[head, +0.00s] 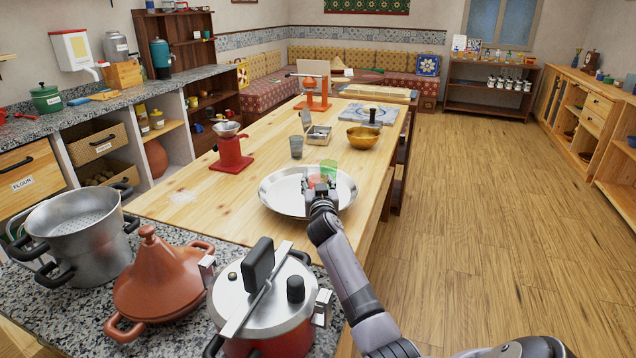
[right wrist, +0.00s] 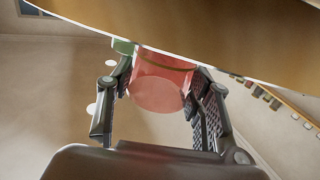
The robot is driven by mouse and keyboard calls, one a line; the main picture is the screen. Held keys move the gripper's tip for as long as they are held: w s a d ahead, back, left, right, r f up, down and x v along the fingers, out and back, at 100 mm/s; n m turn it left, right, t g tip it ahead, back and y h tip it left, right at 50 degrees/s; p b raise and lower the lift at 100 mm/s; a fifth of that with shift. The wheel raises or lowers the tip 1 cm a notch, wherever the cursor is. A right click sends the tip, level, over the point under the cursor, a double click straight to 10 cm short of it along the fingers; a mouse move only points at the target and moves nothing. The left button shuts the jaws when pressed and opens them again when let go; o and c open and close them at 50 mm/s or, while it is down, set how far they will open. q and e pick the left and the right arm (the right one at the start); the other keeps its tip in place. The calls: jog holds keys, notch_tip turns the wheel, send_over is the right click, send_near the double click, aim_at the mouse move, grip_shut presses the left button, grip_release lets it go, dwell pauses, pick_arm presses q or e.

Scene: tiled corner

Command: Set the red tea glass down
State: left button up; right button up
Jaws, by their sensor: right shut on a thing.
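The red tea glass (right wrist: 163,82) is see-through and sits between the two fingers of my right gripper (right wrist: 160,108) in the right wrist view. In the head view, my right gripper (head: 321,187) is over the round silver tray (head: 278,200), and the red glass shows only in part beside the fingers. The gripper is shut on the glass. I cannot tell whether the glass touches the tray. A green glass (head: 329,167) stands just behind the gripper, and its edge also shows in the right wrist view (right wrist: 123,46). My left gripper is out of view.
The tray lies on a long wooden table (head: 205,200). A grey cup (head: 296,147), a brass bowl (head: 364,138) and a red grinder (head: 230,150) stand behind it. A pressure cooker (head: 268,310), a tagine (head: 155,275) and a steel pot (head: 75,232) fill the near counter.

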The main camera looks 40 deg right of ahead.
jog(key=o, duration=0.8)
jog(key=shift+f, duration=0.1)
jog(key=o, duration=0.5)
jog(key=v, duration=0.7)
jog(key=shift+s+a, duration=0.15)
jog(key=shift+s, duration=0.1)
